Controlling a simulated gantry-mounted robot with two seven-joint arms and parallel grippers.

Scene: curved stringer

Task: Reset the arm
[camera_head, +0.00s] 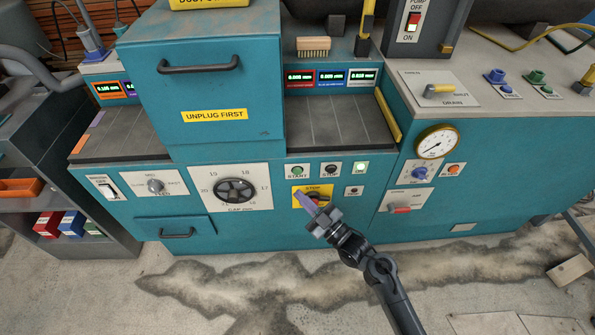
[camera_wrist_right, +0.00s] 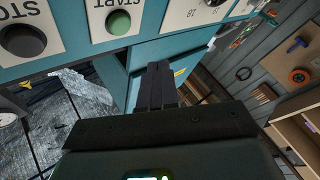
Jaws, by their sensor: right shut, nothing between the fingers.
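My right arm (camera_head: 385,280) reaches up from the lower right in the head view. Its right gripper (camera_head: 304,201) is shut and empty, in front of the yellow stop panel (camera_head: 298,190) on the teal machine's front. It covers part of that panel; I cannot tell whether it touches it. In the right wrist view the closed fingers (camera_wrist_right: 160,82) stand together, with the green START button (camera_wrist_right: 119,22) and the dark STOP button (camera_wrist_right: 22,40) beyond them at the upper left. My left arm and gripper are not in view.
A dark shelf with coloured boxes (camera_head: 72,223) stands at the left. The stained concrete floor (camera_head: 200,285) in front is mostly clear.

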